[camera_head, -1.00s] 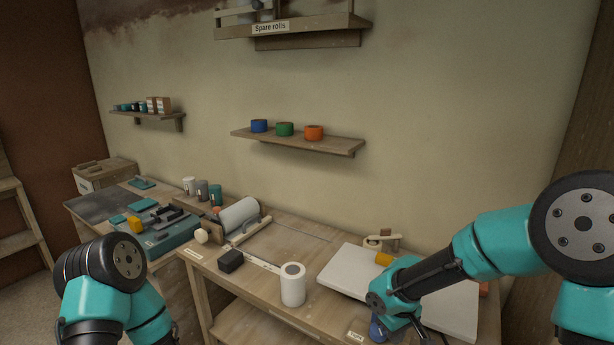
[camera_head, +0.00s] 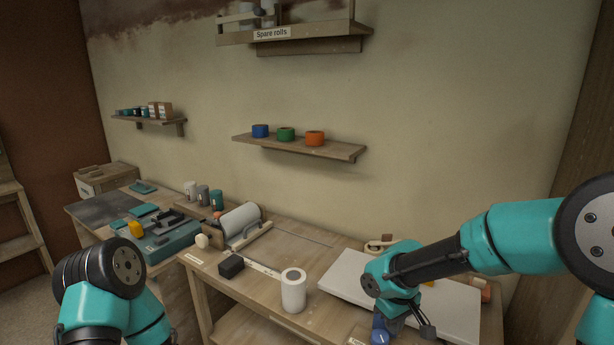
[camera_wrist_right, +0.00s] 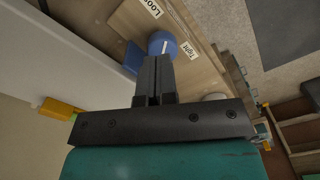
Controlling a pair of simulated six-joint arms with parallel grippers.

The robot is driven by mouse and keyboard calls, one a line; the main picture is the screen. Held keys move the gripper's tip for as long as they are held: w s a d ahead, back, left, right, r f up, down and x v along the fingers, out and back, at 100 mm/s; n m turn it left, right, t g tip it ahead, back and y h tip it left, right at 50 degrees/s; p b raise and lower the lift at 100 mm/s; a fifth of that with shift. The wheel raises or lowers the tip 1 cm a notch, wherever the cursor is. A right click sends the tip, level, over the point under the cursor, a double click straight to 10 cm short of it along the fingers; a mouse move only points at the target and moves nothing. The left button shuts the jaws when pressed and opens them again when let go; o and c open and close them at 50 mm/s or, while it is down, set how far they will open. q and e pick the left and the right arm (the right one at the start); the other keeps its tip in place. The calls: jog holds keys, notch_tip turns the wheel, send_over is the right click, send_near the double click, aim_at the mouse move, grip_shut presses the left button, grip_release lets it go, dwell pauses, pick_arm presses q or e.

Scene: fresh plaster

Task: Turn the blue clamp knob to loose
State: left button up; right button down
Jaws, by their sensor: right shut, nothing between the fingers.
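The blue clamp knob (camera_wrist_right: 162,43) is round, with a white line on its face, in the right wrist view. It sits on the wooden bench between a label reading "Loose" (camera_wrist_right: 152,7) and one reading "Tight" (camera_wrist_right: 188,49). My right gripper (camera_wrist_right: 153,62) is shut and empty, its fingertips at the knob's near edge. I cannot tell whether they touch it. Blue also shows below my right wrist in the head view, where the knob (camera_head: 379,330) is partly hidden. My left arm shows at the lower left, its gripper out of view.
A pale board (camera_head: 345,275) lies on the bench beside my right arm. A white roll (camera_head: 293,290) and a black block (camera_head: 231,265) stand to its left. A shelf (camera_head: 300,147) with blue, green and orange rolls is on the wall above.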

send_near(390, 345)
jog(key=shift+s+a+f, duration=0.25)
jog(key=shift+s+f, duration=0.35)
jog(key=shift+s+a+f, duration=0.3)
jog(key=shift+s+f, duration=0.25)
jog(key=shift+s+a+f, duration=0.25)
jog(key=shift+s+f, duration=0.5)
jog(key=shift+f, duration=0.5)
jog(key=shift+s+d, duration=0.15)
jog(key=shift+s, duration=0.2)
notch_tip(390, 345, up, 6)
jog(key=shift+w+r, duration=0.15)
jog(key=shift+w, duration=0.05)
